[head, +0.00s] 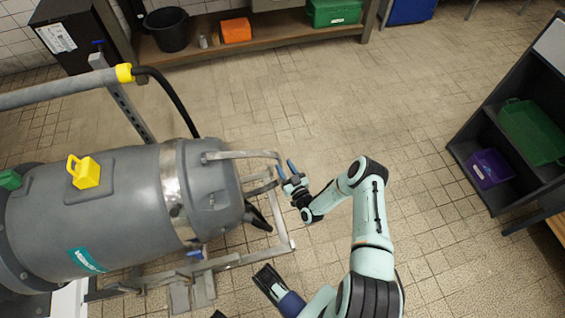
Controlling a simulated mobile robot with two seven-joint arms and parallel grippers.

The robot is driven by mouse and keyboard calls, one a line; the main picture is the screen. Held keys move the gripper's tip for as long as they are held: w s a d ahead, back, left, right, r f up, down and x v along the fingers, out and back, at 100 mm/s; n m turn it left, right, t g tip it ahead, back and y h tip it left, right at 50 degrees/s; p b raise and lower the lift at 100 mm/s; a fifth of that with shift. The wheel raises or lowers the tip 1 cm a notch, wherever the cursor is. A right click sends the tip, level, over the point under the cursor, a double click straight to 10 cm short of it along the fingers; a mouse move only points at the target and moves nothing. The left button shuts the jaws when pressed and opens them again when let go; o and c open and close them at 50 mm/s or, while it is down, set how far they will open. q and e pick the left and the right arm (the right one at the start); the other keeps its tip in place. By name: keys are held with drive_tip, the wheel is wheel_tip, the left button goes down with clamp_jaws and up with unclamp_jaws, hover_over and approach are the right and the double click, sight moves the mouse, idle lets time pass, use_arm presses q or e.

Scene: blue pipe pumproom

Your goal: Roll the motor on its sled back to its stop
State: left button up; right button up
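The motor (120,205) is a large grey cylinder lying on its side at the left, with a metal band and a yellow lifting eye on top. It rests on a pale metal sled frame (225,262). A bent tubular handle (240,155) sticks out at its right end.
A grey pipe rail (55,94) with a yellow collar and a black hose stands behind the motor. A bench (275,42) with a black bucket (168,28) and bins is at the back. A dark shelf (485,125) stands at right. The tiled floor between is clear.

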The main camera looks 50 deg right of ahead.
use_arm(q)
drive_tip(key=shift+g+h, duration=0.3)
drive_tip(key=shift+g, duration=0.2)
drive_tip(key=s+r, duration=0.1)
drive_tip(key=s+d+p, duration=0.1)
drive_tip(key=s+r+p, duration=0.1)
drive_tip(key=shift+s+d+r, duration=0.2)
drive_tip(key=shift+d+r, duration=0.1)
drive_tip(key=shift+d, duration=0.05)
use_arm(e)
drive_tip(key=v, duration=1)
drive_tip(key=shift+s+a, duration=0.2)
drive_tip(key=shift+s, duration=0.05)
drive_tip(key=shift+r, duration=0.15)
